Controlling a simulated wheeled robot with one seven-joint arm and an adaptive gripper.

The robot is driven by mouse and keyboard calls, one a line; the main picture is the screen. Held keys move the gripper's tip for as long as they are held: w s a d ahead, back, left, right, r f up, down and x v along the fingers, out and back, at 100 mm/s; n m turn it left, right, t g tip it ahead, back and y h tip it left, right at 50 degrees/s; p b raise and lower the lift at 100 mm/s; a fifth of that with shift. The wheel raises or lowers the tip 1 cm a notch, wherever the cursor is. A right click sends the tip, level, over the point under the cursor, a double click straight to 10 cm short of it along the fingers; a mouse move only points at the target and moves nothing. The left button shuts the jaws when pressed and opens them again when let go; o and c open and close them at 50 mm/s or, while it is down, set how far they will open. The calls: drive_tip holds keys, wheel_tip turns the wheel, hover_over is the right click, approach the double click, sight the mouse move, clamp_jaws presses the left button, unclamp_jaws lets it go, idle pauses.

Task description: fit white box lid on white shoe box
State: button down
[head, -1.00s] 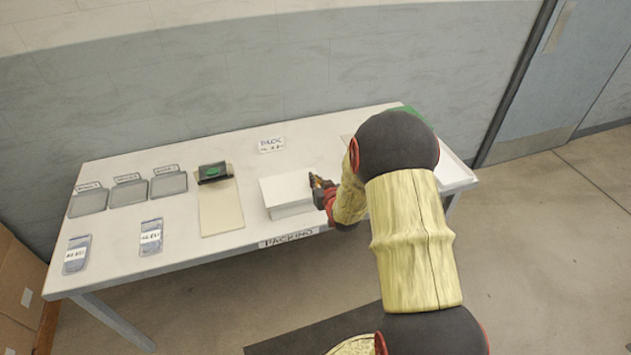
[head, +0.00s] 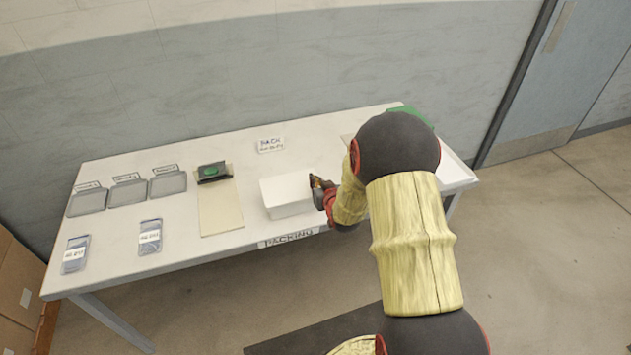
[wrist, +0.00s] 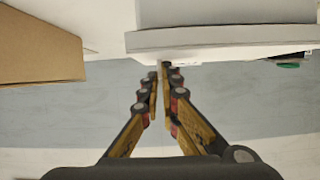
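The white shoe box (head: 289,212) stands near the table's front edge. The white box lid (head: 284,188) lies over its top; at this size I cannot tell whether it is fully seated. The wrist view looks upside down: the box wall (wrist: 228,11) shows at the top, and the slightly wider lid (wrist: 235,38) shows below it. My gripper (head: 316,182) is at the box's right end. In the wrist view its fingertips (wrist: 161,66) are close together at the lid's edge. I see nothing clearly held between them; contact is unclear.
A beige board (head: 220,212) with a dark and green device (head: 212,172) lies left of the box. Several grey trays (head: 128,191) and two labelled packets (head: 150,236) are farther left. Brown cardboard (wrist: 40,50) shows in the wrist view.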

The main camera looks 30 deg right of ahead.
drive_tip(key=shift+f+b, duration=0.75)
drive_tip(key=shift+f, duration=0.2)
idle(0.3)
drive_tip(key=c, duration=2)
unclamp_jaws()
drive_tip(key=shift+o, duration=0.2)
drive_tip(key=v, duration=1.2)
